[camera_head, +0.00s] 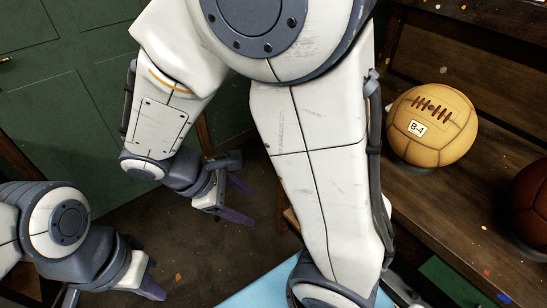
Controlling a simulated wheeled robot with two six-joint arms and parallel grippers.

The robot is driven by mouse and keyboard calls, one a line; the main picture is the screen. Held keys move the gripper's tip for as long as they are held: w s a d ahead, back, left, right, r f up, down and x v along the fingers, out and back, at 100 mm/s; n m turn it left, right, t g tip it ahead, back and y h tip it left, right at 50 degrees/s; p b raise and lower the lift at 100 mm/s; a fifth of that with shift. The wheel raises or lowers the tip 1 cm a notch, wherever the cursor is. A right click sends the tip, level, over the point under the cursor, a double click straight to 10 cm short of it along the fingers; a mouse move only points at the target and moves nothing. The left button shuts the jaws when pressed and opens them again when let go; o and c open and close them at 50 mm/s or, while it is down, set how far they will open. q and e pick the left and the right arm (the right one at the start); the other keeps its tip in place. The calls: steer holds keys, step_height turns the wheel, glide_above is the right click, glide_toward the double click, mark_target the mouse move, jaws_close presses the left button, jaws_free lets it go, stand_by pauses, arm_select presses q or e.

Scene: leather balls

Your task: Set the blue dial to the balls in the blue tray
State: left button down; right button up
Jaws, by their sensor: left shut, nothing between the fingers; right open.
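My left gripper (150,288) is at the lower left, with its purple fingers closed and empty. My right gripper (240,201) is left of centre, with its two purple fingers apart and nothing between them. A tan laced ball (432,124) labelled B-4 sits on a wooden bench at the right. A dark brown ball (531,203) is cut off by the right edge. A light blue surface (262,284) shows at the bottom, partly behind my arm; I cannot tell whether it is the blue tray. No blue dial is visible. Both grippers are apart from the balls.
The wooden bench (410,206) runs along the right side. A green panel (455,277) shows at its lower front. Green cabinets (50,105) stand at the upper left. Dark floor (205,265) with coloured flecks lies below my grippers. My own arm blocks the middle.

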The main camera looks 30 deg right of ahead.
steer(key=w+d+f+n+t+h+b, duration=0.4)
steer(key=w+d+f+n+h+b, duration=0.7)
steer(key=w+d+f, duration=0.8)
steer(key=d, duration=0.7)
steer(key=shift+w+d, duration=0.2)
arm_select(q)
step_height(320, 180, down, 13)
steer(key=shift+f, duration=0.2)
arm_select(e)
jaws_close()
